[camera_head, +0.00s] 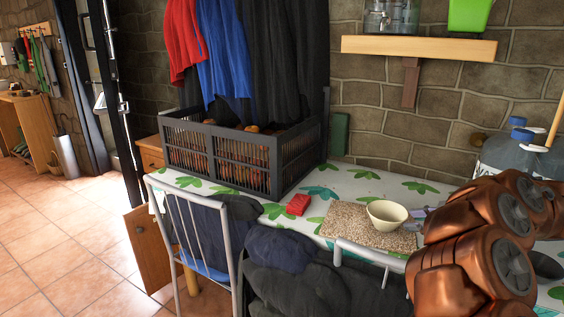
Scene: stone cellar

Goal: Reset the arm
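My arm (475,245) shows at the lower right as copper-coloured links with grey round joint caps. It looks folded and stands in front of the right part of the table. I see no fingers of my gripper in this view. Part of the arm runs out of the picture at the bottom and right.
A table with a leaf-patterned cloth (357,186) bears a slatted dark crate (242,161), a red item (298,204), a speckled board (345,225) with a cream bowl (388,214), and large bottles (508,152) near my arm. Chairs (193,225) stand in front. Tiled floor (45,240) is clear at left.

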